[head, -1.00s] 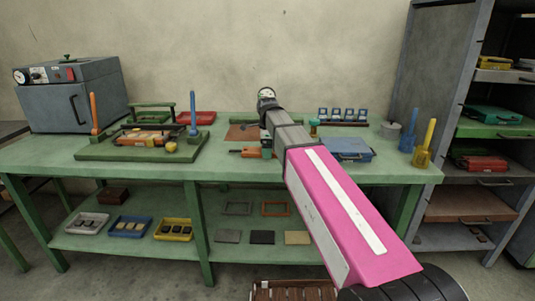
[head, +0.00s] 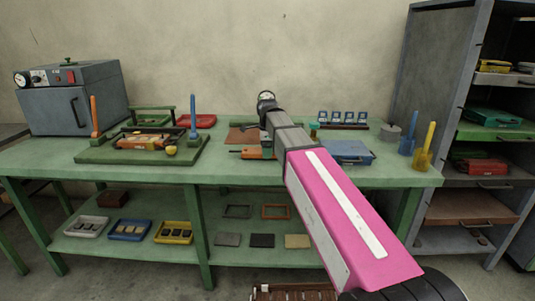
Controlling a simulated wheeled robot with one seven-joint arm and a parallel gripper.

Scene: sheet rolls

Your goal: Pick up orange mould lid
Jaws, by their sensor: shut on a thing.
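The orange mould lid (head: 252,153) is on the green bench, left of the middle of my arm and in front of a brown mat. My gripper (head: 267,145) points down at the lid's right part and is shut on it. The arm's end link hides part of the gripper, so the fingertips show only poorly. I cannot tell whether the lid is clear of the bench top.
A blue case (head: 347,151) lies right of my arm. A green tray (head: 120,155) with an orange-topped mould stands at left. Blue and yellow upright handles (head: 423,145) stand at the bench's right end. The bench front (head: 230,173) is mostly clear.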

